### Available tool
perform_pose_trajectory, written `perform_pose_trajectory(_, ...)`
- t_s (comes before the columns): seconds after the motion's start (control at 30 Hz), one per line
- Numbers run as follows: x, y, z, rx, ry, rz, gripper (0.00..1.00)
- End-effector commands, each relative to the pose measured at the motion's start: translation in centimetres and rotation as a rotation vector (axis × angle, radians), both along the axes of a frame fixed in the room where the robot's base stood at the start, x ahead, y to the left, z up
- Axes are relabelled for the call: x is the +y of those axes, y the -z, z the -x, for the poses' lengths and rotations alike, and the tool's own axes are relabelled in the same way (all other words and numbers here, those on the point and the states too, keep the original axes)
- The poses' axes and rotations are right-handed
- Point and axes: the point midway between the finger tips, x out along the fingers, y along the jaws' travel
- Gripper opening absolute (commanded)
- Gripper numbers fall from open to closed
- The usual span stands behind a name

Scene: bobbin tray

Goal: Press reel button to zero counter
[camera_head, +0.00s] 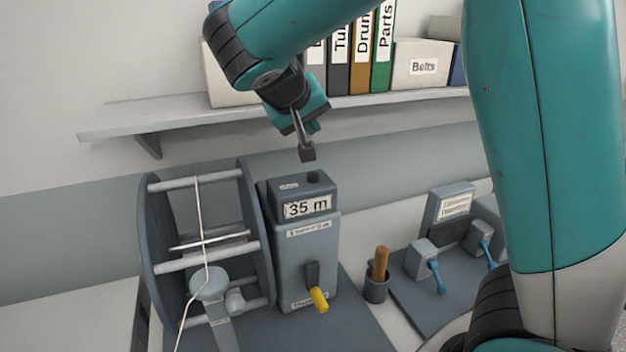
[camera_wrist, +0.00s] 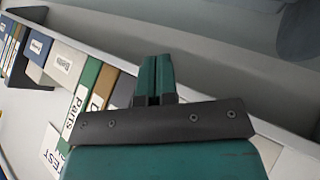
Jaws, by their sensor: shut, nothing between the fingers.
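The counter box (camera_head: 306,243) is a grey unit beside the reel, with a display (camera_head: 307,206) reading "35 m". A small dark round button (camera_head: 313,176) stands on its top, at the right of a small label. My gripper (camera_head: 307,153) is shut and empty, pointing down a little above the button, with a visible gap between them in the head view. In the wrist view my gripper (camera_wrist: 154,78) shows its fingers together; the counter and button are not in that view. The reel (camera_head: 205,245) is a dark frame with light crossbars and a pale thread.
A crank with a yellow handle (camera_head: 319,299) sticks out from the counter's front. A cup (camera_head: 376,289) with a wooden-handled tool and a fixture with blue levers (camera_head: 437,277) stand to the right. A shelf (camera_head: 180,113) with binders and boxes runs behind my arm.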

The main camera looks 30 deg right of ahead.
Motion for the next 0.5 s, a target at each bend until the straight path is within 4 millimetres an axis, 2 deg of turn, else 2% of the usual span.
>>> perform_pose_trajectory(0.03, 0.0, 1.4, 0.0, 0.001, 0.0, 0.0, 0.0)
perform_pose_trajectory(0.2, 0.0, 3.9, 0.0, 0.001, 0.001, 0.0, 0.0)
perform_pose_trajectory(0.4, 0.0, 6.2, 0.0, 0.001, 0.001, 0.0, 0.0)
perform_pose_trajectory(0.5, 0.0, 6.6, 0.0, 0.001, 0.001, 0.0, 0.0)
